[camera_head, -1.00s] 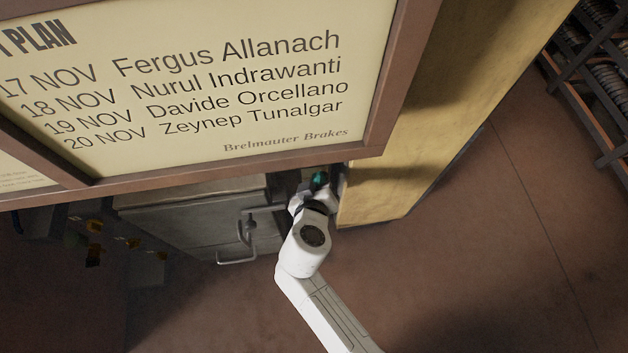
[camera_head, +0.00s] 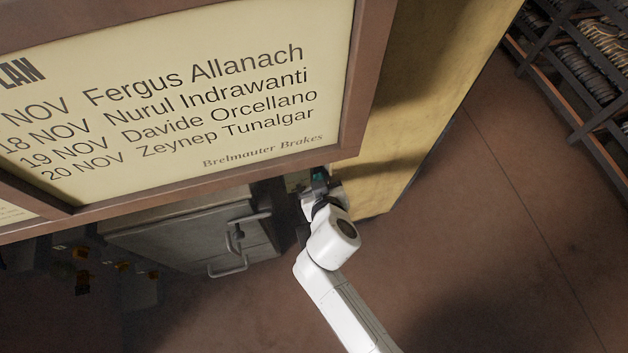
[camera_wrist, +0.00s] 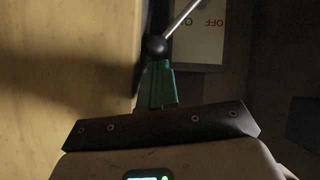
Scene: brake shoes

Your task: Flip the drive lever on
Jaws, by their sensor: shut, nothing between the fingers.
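The drive lever (camera_wrist: 178,19) shows in the wrist view as a pale metal rod with a round black knob (camera_wrist: 154,46) at its lower left end. Behind it is a white label plate (camera_wrist: 203,36) with red "OFF" and a partly covered green word. My gripper (camera_wrist: 157,68) has green fingers, shut and empty, with their tips right at the knob; I cannot tell whether they touch it. In the head view my gripper (camera_head: 319,175) is partly hidden under the sign, between a grey cabinet and a yellow column. The lever is not visible there.
A framed sign (camera_head: 345,130) overhangs the gripper. The yellow column (camera_head: 420,110) stands close on its right and the grey cabinet (camera_head: 185,240) with handles on its left. Shelves of brake shoes (camera_head: 590,60) stand far right. Open floor (camera_head: 500,240) lies to the right.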

